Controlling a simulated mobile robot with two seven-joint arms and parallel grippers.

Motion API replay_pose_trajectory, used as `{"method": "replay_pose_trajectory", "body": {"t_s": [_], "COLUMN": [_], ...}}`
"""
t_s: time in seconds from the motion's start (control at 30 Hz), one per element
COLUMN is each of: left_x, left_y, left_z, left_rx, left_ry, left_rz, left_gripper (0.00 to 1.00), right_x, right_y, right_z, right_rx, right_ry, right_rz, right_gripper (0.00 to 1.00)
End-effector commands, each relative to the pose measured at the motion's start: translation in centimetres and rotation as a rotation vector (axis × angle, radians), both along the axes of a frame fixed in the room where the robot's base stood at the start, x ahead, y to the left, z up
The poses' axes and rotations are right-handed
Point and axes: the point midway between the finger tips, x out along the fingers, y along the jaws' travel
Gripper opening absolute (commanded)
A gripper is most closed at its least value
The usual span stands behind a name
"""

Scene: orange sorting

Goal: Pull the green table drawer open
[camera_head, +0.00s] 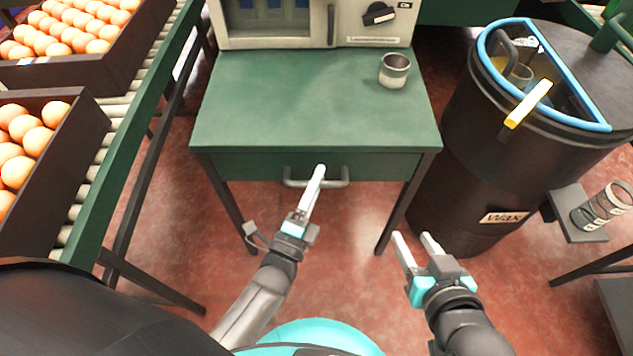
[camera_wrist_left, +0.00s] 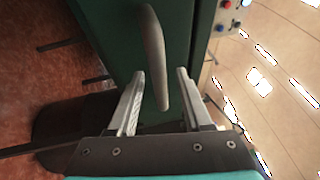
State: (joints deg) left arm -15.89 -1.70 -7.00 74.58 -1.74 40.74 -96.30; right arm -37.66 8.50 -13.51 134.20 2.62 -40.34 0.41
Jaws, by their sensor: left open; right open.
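The green table (camera_head: 300,110) has a drawer (camera_head: 240,166) in its front, which looks closed. A grey bar handle (camera_head: 335,183) runs across the drawer front; my left gripper (camera_head: 319,171) hides part of it in the head view. In the left wrist view, the handle (camera_wrist_left: 154,50) appears between the two open fingers of my left gripper (camera_wrist_left: 160,72), without visible contact on either side. I cannot tell how deep it sits between them. My right gripper (camera_head: 413,237) is open and empty, right of the table's front leg and below the wax barrel.
A metal cup (camera_head: 394,71) stands on the tabletop, in front of a white machine (camera_head: 275,37). The black wax barrel (camera_head: 490,115) stands close on the right. Crates of oranges (camera_head: 85,112) sit on a roller conveyor at left. Floor before the drawer is clear apart from my arms.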

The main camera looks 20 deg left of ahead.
Motion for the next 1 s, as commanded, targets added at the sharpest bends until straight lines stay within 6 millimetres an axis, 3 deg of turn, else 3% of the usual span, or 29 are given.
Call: {"method": "replay_pose_trajectory", "body": {"t_s": [0.2,0.63,1.0], "left_x": [0.00,-0.04,-0.05], "left_y": [0.00,0.01,0.00], "left_z": [0.02,-0.02,-0.02], "left_rx": [0.000,0.000,0.000], "left_ry": [0.000,0.000,0.000], "left_rz": [0.000,0.000,0.000], "left_gripper": [0.47,0.00,0.00], "right_x": [-0.02,-0.01,0.00], "right_y": [0.01,0.02,0.00], "right_z": [-0.01,0.01,0.01], "right_rx": [0.000,0.000,-0.001], "right_ry": [0.001,0.001,0.001], "right_rz": [0.001,0.000,0.001], "right_gripper": [0.50,0.50,0.50]}}
